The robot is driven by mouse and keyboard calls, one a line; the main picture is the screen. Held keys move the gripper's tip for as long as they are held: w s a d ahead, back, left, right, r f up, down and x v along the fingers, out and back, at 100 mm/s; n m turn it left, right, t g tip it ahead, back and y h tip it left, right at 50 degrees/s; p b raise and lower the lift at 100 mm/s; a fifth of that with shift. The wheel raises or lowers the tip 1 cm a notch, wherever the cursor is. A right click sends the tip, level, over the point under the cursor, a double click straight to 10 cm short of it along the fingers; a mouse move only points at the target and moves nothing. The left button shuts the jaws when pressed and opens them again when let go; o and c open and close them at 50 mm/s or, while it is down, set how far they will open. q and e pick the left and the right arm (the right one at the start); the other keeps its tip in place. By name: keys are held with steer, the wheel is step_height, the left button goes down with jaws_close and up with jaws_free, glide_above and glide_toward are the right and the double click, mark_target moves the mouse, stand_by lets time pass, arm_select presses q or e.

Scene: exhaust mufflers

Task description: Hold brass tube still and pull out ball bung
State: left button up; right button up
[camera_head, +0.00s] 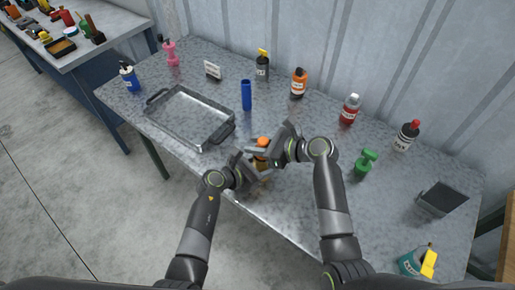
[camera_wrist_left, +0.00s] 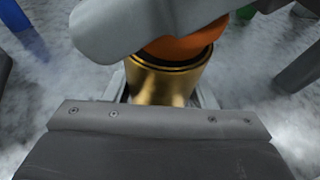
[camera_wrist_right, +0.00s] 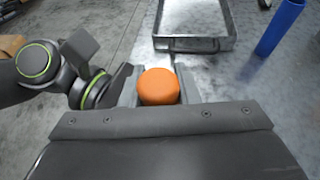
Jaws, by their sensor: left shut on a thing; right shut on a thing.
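The brass tube (camera_wrist_left: 165,84) stands upright in the left wrist view, and a little of it shows in the head view (camera_head: 260,164). The orange ball bung (camera_wrist_right: 158,87) sits at the tube's top mouth; it also shows in the left wrist view (camera_wrist_left: 188,44) and the head view (camera_head: 263,142). My left gripper (camera_head: 258,167) is shut on the brass tube, below the bung. My right gripper (camera_head: 265,146) is shut on the orange bung from the right. A finger of the right gripper hides part of the bung in the left wrist view.
A metal tray (camera_head: 190,118) with dark handles lies left of the grippers, and a blue cylinder (camera_head: 246,95) stands behind them. Several bottles line the back, including a red one (camera_head: 350,109). A green spray bottle (camera_head: 366,161) stands to the right.

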arm_select(q)
steer(key=shift+a, duration=0.1)
arm_select(e)
step_height(320, 180, up, 8)
steer(key=shift+r, duration=0.1)
arm_select(q)
steer(key=o, duration=1.1)
steer(key=v, duration=1.2)
